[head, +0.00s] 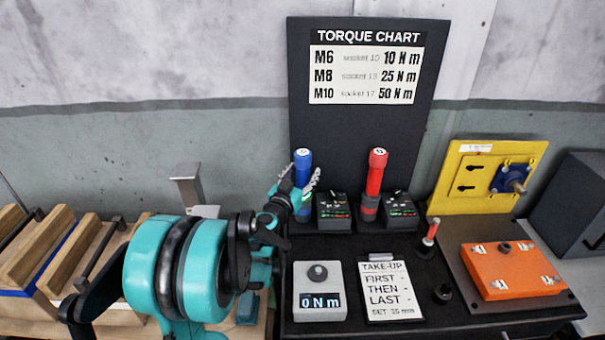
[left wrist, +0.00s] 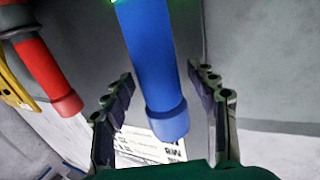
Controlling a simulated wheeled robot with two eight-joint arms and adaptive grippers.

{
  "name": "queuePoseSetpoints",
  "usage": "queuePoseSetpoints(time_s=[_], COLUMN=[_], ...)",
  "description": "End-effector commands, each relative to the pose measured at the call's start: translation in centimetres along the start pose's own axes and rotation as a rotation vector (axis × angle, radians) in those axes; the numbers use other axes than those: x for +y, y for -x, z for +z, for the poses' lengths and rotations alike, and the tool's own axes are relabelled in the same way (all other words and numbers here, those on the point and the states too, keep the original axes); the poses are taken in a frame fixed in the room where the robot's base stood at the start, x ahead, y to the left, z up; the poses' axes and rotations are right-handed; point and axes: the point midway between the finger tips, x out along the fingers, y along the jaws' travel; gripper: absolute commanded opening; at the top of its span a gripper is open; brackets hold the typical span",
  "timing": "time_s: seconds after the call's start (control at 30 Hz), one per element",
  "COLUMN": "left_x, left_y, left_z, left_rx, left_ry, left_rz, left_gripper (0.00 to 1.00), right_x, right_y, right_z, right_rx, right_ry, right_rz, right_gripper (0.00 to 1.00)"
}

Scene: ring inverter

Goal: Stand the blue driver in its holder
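The blue driver (head: 303,167) stands about upright on the black bench at the left of the torque chart board, with a green light low on it. My right gripper is not in view.
A red driver (head: 375,175) stands to the right, and it also shows in the left wrist view (left wrist: 45,65). Black boxes (head: 333,211) (head: 399,210) stand beside the drivers. In front are a 0 N m meter (head: 319,291) and a take-up card (head: 386,290).

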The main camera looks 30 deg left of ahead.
Motion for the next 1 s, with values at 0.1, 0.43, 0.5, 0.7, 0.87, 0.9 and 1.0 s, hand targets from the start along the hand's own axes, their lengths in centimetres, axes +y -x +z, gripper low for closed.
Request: queuePoseSetpoints(time_s=[0.1, 0.43, 0.5, 0.7, 0.87, 0.9, 1.0], left_x=[0.0, 0.0, -0.1, -0.1, -0.1, -0.1, 0.0], left_y=[0.0, 2.7, 4.2, 8.6, 11.0, 11.3, 11.9], left_z=[0.0, 0.0, 0.0, 0.0, 0.0, 0.0, 0.0], left_rx=[0.0, 0.0, 0.0, 0.0, 0.0, 0.0, 0.0], left_ry=[0.0, 0.0, 0.0, 0.001, 0.001, 0.001, 0.0], left_rz=[0.0, 0.0, -0.002, -0.003, -0.002, -0.001, 0.0], left_gripper=[0.58, 0.58, 0.58, 0.58, 0.58, 0.58, 0.58], right_x=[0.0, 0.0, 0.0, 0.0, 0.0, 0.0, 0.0], right_y=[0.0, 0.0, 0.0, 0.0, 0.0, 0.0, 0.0], right_z=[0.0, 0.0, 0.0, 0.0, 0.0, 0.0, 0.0], right_rx=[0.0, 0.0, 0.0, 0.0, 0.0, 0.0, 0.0], right_ry=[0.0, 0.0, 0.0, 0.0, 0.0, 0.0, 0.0], right_rz=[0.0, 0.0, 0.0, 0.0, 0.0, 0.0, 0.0], right_gripper=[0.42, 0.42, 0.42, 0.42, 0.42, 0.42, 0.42])
